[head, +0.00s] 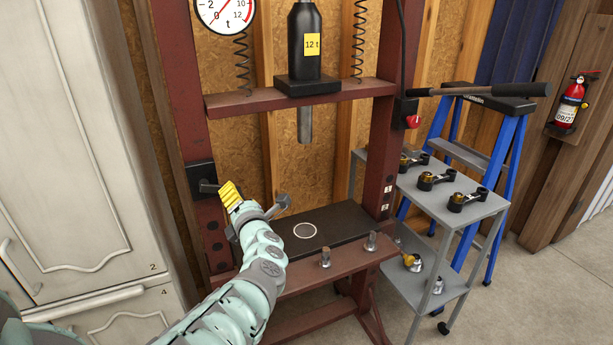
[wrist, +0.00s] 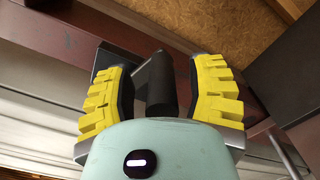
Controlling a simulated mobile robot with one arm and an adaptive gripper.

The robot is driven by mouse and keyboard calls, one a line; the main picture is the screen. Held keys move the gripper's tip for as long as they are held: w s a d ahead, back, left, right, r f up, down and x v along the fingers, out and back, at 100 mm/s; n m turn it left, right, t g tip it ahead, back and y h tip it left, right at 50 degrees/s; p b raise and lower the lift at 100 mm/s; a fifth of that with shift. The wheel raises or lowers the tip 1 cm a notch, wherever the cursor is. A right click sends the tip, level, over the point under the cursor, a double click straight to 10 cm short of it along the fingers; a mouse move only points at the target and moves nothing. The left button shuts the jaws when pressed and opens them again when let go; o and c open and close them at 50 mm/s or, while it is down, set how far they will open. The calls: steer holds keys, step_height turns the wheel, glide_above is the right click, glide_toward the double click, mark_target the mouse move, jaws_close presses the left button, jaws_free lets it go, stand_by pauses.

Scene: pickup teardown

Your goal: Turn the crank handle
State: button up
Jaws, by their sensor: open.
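A black cylindrical crank handle (wrist: 161,88) shows in the wrist view, between the two yellow finger pads of my gripper (wrist: 162,66). My gripper is open, with a finger on each side of the handle; a gap shows on the right side, and contact on the left cannot be told. In the head view my gripper (head: 231,192) is at the press's left post, beside a black box (head: 200,180) with a short metal shaft (head: 208,187). The handle itself is mostly hidden there by the yellow fingers.
The dark red press frame (head: 300,97) surrounds the work area, with a black plate (head: 335,222) on its bed. Metal pins (head: 325,259) stand along the front beam. A grey shelf cart (head: 455,225) stands right, a white cabinet (head: 75,130) left.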

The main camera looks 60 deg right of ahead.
steer(key=v, duration=1.2)
steer(key=shift+d+f, duration=0.1)
stand_by(0.6)
